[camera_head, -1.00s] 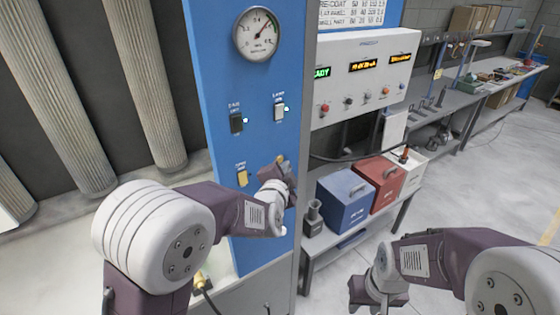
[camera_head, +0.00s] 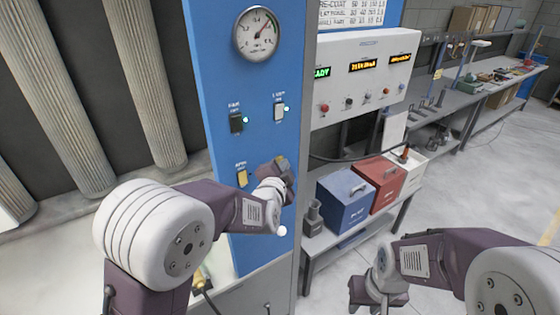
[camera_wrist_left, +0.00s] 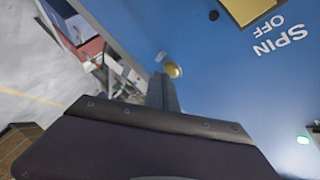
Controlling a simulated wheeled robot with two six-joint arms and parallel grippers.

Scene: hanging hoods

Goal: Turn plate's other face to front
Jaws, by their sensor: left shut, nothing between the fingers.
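A small yellow plate (camera_head: 242,178) sits on the blue panel under a printed label. In the left wrist view the yellow plate (camera_wrist_left: 250,8) is cut by the top edge, beside the words "SPIN OFF". Whether it is the task's plate I cannot tell. My left gripper (camera_head: 284,165) is at the panel, right of the yellow plate. In the left wrist view its shut fingers (camera_wrist_left: 163,90) point at the panel, close to a round brass knob (camera_wrist_left: 173,70); contact is unclear. My right gripper (camera_head: 378,296) hangs low over the floor; its fingertips are not clear.
Two more switches, one dark (camera_head: 236,123) and one pale (camera_head: 279,112), sit higher on the panel below a round gauge (camera_head: 258,34). A blue box (camera_head: 345,198) and a red box (camera_head: 378,180) stand on a bench to the right. Floor at the right is clear.

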